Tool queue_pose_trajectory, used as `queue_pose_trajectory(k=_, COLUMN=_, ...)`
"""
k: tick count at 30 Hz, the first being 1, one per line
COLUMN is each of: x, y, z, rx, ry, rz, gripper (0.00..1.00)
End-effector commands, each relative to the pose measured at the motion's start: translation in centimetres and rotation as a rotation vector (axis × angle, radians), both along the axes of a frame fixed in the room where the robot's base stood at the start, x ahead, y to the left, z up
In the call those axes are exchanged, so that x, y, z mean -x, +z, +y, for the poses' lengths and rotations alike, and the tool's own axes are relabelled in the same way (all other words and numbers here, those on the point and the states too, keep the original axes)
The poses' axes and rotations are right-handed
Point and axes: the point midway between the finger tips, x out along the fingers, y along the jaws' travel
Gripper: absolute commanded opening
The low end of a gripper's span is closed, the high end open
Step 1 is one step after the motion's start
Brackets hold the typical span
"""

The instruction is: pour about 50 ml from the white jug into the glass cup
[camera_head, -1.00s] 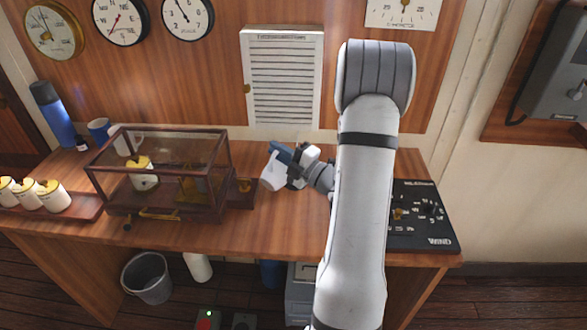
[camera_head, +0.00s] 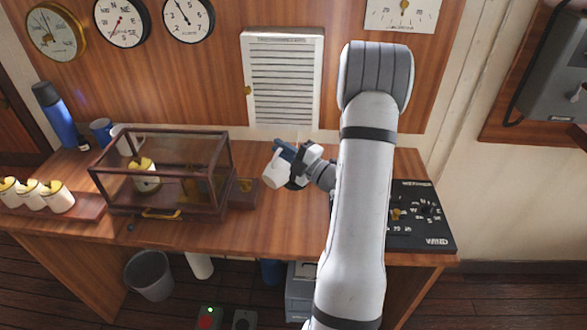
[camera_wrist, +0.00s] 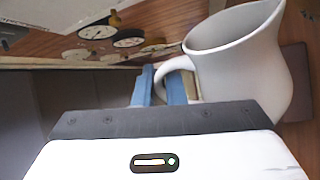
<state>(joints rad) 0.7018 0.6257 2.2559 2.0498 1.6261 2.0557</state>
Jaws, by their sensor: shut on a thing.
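The white jug (camera_head: 273,177) is held over the wooden counter, just right of the glass display case, and looks tilted in the head view. My gripper (camera_head: 286,152) is shut on the jug's handle. In the wrist view the blue fingers of my gripper (camera_wrist: 167,84) close at the handle, and the white jug (camera_wrist: 245,62) shows its rim and rounded side at the upper right. Its contents do not show. I cannot make out the glass cup in either view; it may be hidden behind the jug or my arm.
The display case (camera_head: 160,172) stands close left of the jug. White pots with yellow tops (camera_head: 32,195) sit on a tray at the far left. A blue bottle (camera_head: 55,115) and blue mug (camera_head: 100,130) stand behind. A black instrument panel (camera_head: 422,217) lies right of my arm.

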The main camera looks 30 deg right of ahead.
Motion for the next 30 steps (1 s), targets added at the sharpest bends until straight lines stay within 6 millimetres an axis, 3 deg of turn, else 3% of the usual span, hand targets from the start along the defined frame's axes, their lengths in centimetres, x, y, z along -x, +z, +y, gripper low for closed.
queue_pose_trajectory(k=14, x=-0.1, y=0.3, z=-0.4, rx=-0.037, ry=0.000, rz=0.013, gripper=0.00)
queue_pose_trajectory(k=22, x=1.1, y=-1.8, z=2.7, rx=0.184, ry=0.005, rz=-0.074, gripper=0.00)
queue_pose_trajectory(k=30, x=1.4, y=-2.1, z=3.4, rx=0.292, ry=0.004, rz=-0.116, gripper=0.00)
